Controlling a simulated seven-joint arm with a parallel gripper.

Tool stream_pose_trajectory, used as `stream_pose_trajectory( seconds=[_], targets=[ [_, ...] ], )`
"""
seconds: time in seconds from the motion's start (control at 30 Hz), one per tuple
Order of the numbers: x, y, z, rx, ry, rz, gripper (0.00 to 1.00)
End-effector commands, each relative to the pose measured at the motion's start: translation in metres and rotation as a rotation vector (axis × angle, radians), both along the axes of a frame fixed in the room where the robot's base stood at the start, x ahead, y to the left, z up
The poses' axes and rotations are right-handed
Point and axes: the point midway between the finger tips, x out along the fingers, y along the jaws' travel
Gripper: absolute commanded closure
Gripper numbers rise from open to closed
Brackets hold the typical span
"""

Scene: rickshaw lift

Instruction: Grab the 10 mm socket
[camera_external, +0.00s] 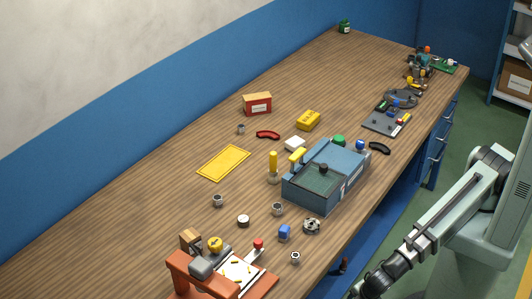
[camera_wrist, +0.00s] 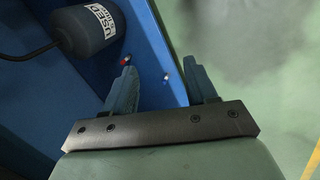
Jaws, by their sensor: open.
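Several small metal sockets stand on the wooden workbench: one at the back (camera_external: 241,128), one left of centre (camera_external: 218,200), one nearer the middle (camera_external: 277,209) and one near the front edge (camera_external: 295,258). Their size markings are too small to read, so I cannot tell which is the 10 mm socket. My gripper (camera_wrist: 163,88) is open and empty in the wrist view, with its two fingers apart beside the blue bench side. No socket shows in that view. In the external view my arm reaches in low at the right and its end is hard to make out.
A blue-grey toolbox-like case (camera_external: 325,177) stands mid-bench. An orange fixture (camera_external: 225,275) is at the front. A yellow mat (camera_external: 223,162) and red box (camera_external: 257,104) lie farther back.

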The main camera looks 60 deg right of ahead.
Motion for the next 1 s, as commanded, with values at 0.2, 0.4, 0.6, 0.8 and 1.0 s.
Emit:
stream_pose_trajectory(
  seconds=[0.2, 0.4, 0.6, 0.8, 1.0],
  targets=[
    [-0.014, 0.064, 0.063, 0.071, -0.212, 0.073, 0.43],
    [-0.004, 0.103, 0.127, 0.176, -0.444, 0.01, 0.43],
    [0.033, 0.116, 0.185, 0.324, -0.702, -0.167, 0.43],
    [0.054, 0.119, 0.224, 0.522, -0.922, -0.345, 0.43],
    [0.063, 0.118, 0.255, 0.775, -1.057, -0.52, 0.43]
  ],
)
